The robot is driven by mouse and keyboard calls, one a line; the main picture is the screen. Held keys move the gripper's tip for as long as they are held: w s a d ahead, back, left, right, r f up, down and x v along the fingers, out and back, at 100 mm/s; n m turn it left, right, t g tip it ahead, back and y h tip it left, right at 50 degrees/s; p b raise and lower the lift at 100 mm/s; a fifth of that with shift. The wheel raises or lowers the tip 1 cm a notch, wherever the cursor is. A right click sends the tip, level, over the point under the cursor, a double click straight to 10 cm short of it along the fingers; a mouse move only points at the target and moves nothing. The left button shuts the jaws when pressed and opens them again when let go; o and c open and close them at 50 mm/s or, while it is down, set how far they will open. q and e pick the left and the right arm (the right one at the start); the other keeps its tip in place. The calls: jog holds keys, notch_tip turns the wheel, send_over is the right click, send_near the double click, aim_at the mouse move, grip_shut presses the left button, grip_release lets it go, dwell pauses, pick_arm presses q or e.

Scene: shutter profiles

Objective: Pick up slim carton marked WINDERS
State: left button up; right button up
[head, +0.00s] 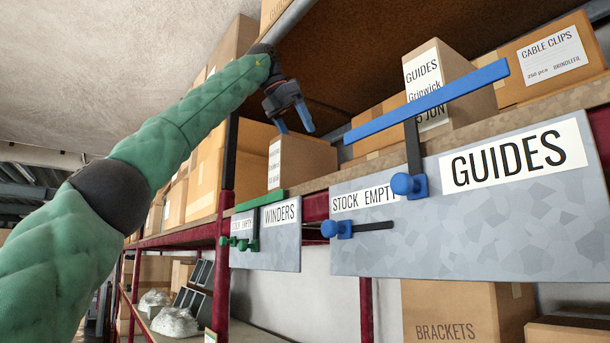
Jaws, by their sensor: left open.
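My left gripper (295,124) reaches up from the left on its green padded arm. Its two blue fingers are apart, point down and hold nothing. Just below the fingertips is a brown carton (308,158) on the upper shelf, with a white label on its left face. That label is too small and slanted to read here. The word WINDERS is legible only on a white sign (281,213) on a grey panel at the shelf's front edge, below this carton. I cannot tell whether fingers and carton touch. My right gripper is not in view.
A GUIDES carton (451,85) and a CABLE CLIPS carton (546,57) stand farther right. A blue bar (430,101) and knob (404,184) sit on the large GUIDES panel (470,235). A brown board overhangs the shelf. A BRACKETS carton (460,310) is below.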

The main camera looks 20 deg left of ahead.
aim_at(307, 153)
pick_arm(q)
jog(key=shift+s+d+f, duration=0.1)
jog(key=shift+s+f, duration=0.1)
jog(key=shift+f, duration=0.1)
jog(key=shift+w+f, duration=0.2)
jog(key=shift+f, duration=0.05)
jog(key=w+f+p, duration=0.1)
jog(key=w+d+f+p, duration=0.1)
jog(key=w+f, duration=0.1)
jog(key=shift+w+d+f, duration=0.15)
jog(key=shift+f, duration=0.05)
jog(key=shift+s+d+f, duration=0.2)
jog(key=shift+d+f, duration=0.05)
jog(key=shift+f, duration=0.25)
jog(key=shift+w+f, duration=0.15)
jog(key=shift+w, duration=0.1)
jog(key=c, duration=0.6)
jog(key=shift+s, duration=0.1)
jog(key=c, duration=1.1)
grip_shut()
